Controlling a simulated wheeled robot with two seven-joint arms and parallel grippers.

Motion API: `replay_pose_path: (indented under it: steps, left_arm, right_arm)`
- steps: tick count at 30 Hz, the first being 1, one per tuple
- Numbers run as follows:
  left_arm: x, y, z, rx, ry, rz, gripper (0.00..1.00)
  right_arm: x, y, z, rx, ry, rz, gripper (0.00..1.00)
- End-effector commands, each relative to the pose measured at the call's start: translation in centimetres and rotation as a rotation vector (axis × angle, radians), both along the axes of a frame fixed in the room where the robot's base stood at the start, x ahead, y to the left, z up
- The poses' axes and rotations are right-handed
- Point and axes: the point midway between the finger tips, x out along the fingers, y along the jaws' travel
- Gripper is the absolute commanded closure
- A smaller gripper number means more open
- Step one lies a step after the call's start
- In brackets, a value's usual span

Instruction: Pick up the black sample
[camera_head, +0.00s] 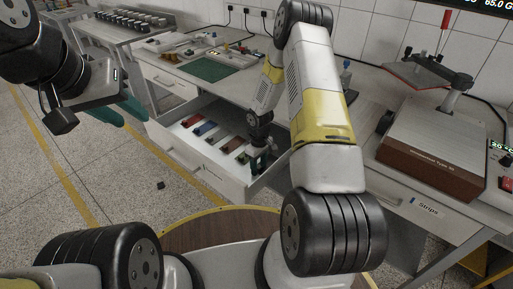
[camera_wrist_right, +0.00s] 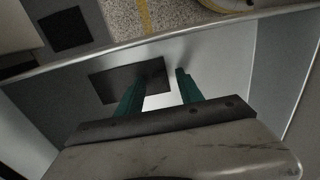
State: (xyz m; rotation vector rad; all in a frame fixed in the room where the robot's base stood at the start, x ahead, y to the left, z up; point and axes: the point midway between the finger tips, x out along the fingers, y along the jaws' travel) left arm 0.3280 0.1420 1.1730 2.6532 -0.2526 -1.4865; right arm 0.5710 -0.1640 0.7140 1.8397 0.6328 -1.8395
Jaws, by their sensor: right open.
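The black sample (camera_wrist_right: 107,86) is a flat dark rectangle on the pale drawer floor in the right wrist view. My right gripper (camera_wrist_right: 160,73) is open, with two teal fingers pointing down at it. The left finger overlaps the sample in the picture and the right finger is just past its right end; contact cannot be told. In the head view my right gripper (camera_head: 259,161) is low in the open drawer (camera_head: 203,165), at its right end. My left gripper (camera_head: 118,113) is at the upper left, away from the drawer, its teal fingers apart and empty.
A red sample (camera_head: 192,121), a blue sample (camera_head: 206,129) and other strips lie in a row in the drawer. The drawer walls stand close around my right gripper. A brown-sided device (camera_head: 432,155) stands on the bench at right. The floor at left is mostly clear.

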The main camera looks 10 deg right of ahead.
Motion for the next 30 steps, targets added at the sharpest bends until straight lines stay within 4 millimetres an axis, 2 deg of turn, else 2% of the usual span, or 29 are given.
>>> replay_pose_path:
  steps: [2,9,20,23,30]
  left_arm:
    - [0.0,0.0,0.0,0.000,0.000,0.000,0.64]
    - [0.0,0.0,0.0,0.000,0.000,0.000,0.64]
    - [0.0,0.0,0.0,0.000,0.000,0.000,0.64]
    - [0.0,0.0,0.0,0.000,0.000,0.000,0.64]
    - [0.0,0.0,0.0,0.000,0.000,0.000,0.64]
  right_arm:
    - [0.0,0.0,0.0,0.000,0.000,0.000,0.56]
    - [0.0,0.0,0.0,0.000,0.000,0.000,1.00]
    - [0.0,0.0,0.3,0.001,-0.001,0.000,1.00]
    - [0.1,0.0,1.3,0.000,-0.003,-0.001,1.00]
    - [0.1,-0.1,6.2,-0.001,-0.004,-0.001,1.00]
